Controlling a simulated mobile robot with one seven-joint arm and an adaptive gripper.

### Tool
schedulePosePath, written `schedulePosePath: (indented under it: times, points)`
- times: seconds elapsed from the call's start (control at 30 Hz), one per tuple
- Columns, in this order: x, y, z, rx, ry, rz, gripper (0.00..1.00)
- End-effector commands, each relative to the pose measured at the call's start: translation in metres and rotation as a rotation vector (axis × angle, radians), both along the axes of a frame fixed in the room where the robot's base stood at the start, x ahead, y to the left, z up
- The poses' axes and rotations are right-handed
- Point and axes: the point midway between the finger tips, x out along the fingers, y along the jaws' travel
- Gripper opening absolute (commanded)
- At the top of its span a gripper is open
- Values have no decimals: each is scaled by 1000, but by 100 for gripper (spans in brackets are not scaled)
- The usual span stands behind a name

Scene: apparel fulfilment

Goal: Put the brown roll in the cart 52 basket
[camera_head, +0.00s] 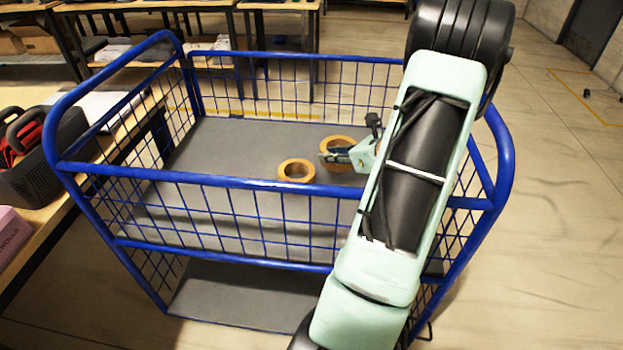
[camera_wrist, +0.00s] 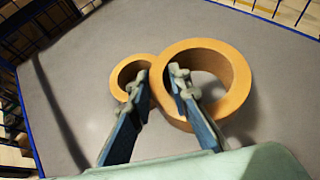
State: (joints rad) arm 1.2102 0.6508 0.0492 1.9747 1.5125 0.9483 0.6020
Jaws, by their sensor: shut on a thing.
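A brown ring-shaped roll (camera_head: 332,139) is in the blue wire cart (camera_head: 240,184), at the end of my arm. In the wrist view this roll (camera_wrist: 243,75) looks large and near the camera. My gripper (camera_wrist: 161,82) is shut on its ring wall, with one finger in the hole and the other outside. In the head view, my gripper (camera_head: 331,157) partly covers the roll. A second brown roll (camera_head: 296,178) lies flat on the cart's grey floor, left of the held one. It also shows in the wrist view (camera_wrist: 117,74). I cannot tell how high the held roll is.
The cart's blue rails and mesh sides surround the rolls. Most of the grey floor (camera_head: 230,150) to the left is bare. A table with a dark basket (camera_head: 30,175) stands at the left, with red and black things in it. Workbenches stand behind.

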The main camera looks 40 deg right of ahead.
Motion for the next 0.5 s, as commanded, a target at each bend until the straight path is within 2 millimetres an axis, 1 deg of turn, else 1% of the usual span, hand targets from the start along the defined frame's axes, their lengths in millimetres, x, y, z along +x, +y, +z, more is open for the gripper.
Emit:
schedulePosePath:
  times: [0.03,0.1,0.33,0.5]
  points:
    - [0,0,-14,3,-1,-1,0]
    - [0,0,-25,3,-1,-2,0]
    - [0,-1,-43,0,-1,-1,0]
    - [0,-1,-68,1,-1,-2,0]
